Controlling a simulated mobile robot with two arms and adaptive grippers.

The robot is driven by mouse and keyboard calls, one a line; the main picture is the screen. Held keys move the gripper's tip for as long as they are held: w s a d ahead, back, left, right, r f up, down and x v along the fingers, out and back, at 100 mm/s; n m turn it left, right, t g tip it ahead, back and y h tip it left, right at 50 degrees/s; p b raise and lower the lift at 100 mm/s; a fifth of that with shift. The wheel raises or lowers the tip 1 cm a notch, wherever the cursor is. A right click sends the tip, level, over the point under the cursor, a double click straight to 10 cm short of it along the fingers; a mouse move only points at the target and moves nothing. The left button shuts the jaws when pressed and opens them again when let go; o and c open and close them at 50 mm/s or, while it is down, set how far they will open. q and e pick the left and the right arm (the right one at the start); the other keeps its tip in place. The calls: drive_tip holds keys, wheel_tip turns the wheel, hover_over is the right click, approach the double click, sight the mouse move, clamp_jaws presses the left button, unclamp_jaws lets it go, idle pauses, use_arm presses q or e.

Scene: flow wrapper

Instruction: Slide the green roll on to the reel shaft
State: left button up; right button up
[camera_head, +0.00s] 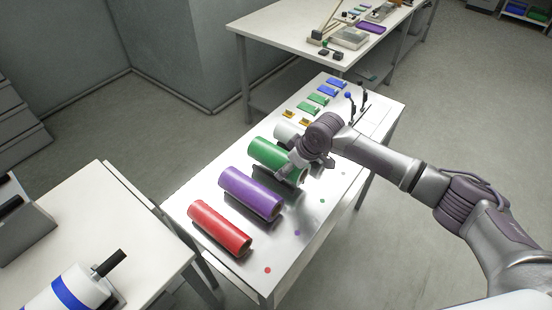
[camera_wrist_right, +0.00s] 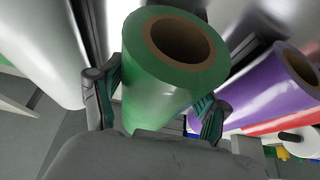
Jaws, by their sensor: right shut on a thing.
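The green roll (camera_head: 268,155) lies on its side on the silver-topped table, between the purple roll (camera_head: 250,193) and a white roll (camera_head: 285,133). My right gripper (camera_head: 299,166) is at its near right end. In the right wrist view the two fingers of my right gripper (camera_wrist_right: 155,98) are on opposite sides of the green roll (camera_wrist_right: 150,112), whose open brown core faces the camera. My left gripper is out of view.
A red roll (camera_head: 220,229) lies at the table's near left. A white table (camera_head: 98,215) is at the left and another table (camera_head: 285,32) at the back. Floor shows between them.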

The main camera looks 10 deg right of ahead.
drive_tip(key=shift+r+p, duration=1.85)
drive_tip(key=shift+r, duration=0.2)
